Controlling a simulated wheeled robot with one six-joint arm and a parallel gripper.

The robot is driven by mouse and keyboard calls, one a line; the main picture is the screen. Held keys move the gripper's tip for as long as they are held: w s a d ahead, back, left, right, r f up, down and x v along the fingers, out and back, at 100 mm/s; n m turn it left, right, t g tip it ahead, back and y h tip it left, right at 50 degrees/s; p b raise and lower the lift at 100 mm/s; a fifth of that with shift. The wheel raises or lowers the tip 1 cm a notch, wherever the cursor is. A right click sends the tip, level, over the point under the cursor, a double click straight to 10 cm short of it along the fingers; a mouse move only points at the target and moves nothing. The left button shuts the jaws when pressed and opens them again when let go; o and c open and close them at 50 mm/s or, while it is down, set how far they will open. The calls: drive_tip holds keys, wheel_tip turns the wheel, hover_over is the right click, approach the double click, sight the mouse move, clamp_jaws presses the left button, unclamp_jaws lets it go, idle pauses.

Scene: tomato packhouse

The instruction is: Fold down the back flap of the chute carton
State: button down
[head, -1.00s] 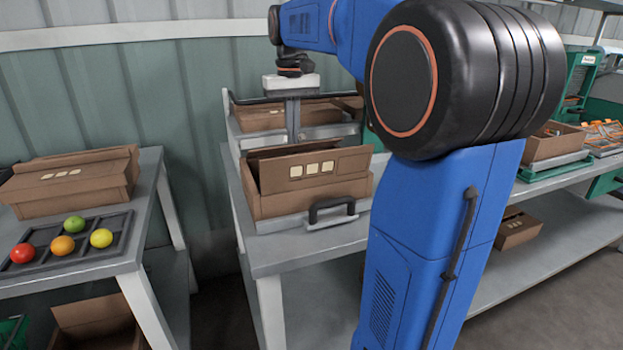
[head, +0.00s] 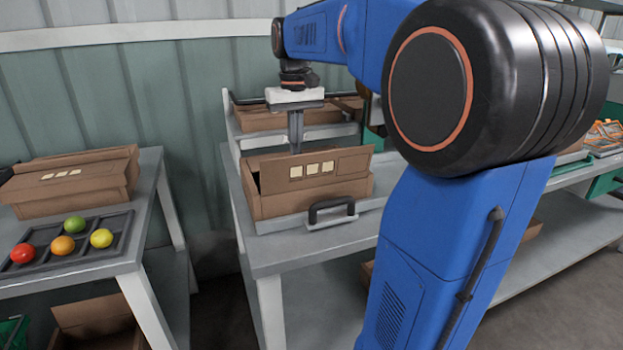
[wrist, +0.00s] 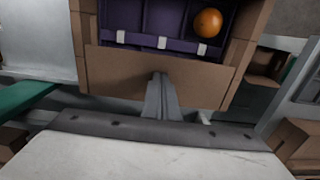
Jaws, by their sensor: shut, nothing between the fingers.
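The chute carton (head: 312,195) is an open brown box on the middle table. Its front flap (head: 350,164), with several cream patches, stands up in the head view. The back flap does not show above it there. In the wrist view the back flap (wrist: 110,68) lies as a brown panel across the near part of the carton. Beyond it are a purple insert (wrist: 160,18) and an orange tomato (wrist: 208,22). My gripper (head: 296,150) is shut and empty, pointing down behind the front flap. Its fingertips (wrist: 160,76) overlap the back flap; contact is unclear.
A black handle (head: 332,210) stands in front of the carton. Another carton (head: 262,119) is behind my gripper.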

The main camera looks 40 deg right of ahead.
drive_tip(key=shift+f, duration=0.1)
wheel_tip(320, 180, up, 8)
idle(1.0)
drive_tip(key=shift+a, duration=0.1)
idle(0.4)
